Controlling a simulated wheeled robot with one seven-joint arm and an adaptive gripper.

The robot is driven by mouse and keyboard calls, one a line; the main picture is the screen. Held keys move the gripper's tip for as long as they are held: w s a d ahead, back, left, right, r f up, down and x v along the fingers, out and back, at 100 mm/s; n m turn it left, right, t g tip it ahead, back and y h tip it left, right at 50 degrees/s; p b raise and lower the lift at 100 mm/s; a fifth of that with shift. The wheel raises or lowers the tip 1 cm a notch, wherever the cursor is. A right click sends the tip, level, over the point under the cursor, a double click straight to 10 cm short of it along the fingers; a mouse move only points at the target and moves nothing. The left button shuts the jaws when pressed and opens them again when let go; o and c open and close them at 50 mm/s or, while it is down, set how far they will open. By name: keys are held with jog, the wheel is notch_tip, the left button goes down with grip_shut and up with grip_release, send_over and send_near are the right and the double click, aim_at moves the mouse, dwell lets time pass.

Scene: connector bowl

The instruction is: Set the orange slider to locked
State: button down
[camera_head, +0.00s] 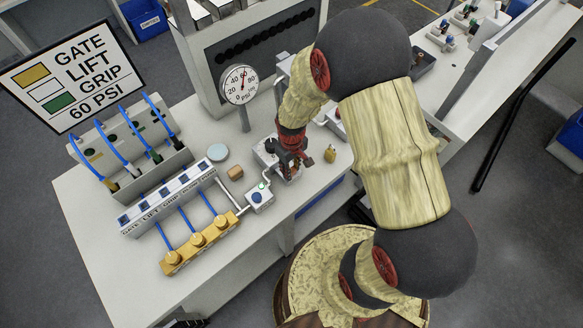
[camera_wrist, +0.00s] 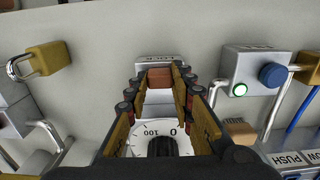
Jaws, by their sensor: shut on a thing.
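The orange slider (camera_wrist: 160,78) shows in the wrist view near the top of a pale housing (camera_wrist: 158,97), just below a plate with partly legible lettering (camera_wrist: 162,59). My gripper (camera_wrist: 163,86) reaches over the housing, a finger on each side, and is shut on the slider. A round dial with the numbers 100 and 0 (camera_wrist: 140,141) and a black knob shows between the finger bases. In the head view my gripper (camera_head: 288,160) is down at the small unit (camera_head: 266,158) on the bench; it hides most of the slider there.
A valve box with a blue button and green light (camera_wrist: 255,75) is on the other side. A pressure gauge (camera_head: 239,85) stands behind. A brown block (camera_head: 235,172) lies nearby.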

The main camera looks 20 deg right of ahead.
dwell(0.4)
jog(key=shift+w+a, duration=0.2)
jog(key=shift+w, duration=0.45)
jog(key=shift+w+a, duration=0.2)
jog(key=shift+w, duration=0.45)
jog(key=c, duration=1.5)
grip_release()
jog(key=shift+c, duration=0.2)
notch_tip(320, 180, up, 12)
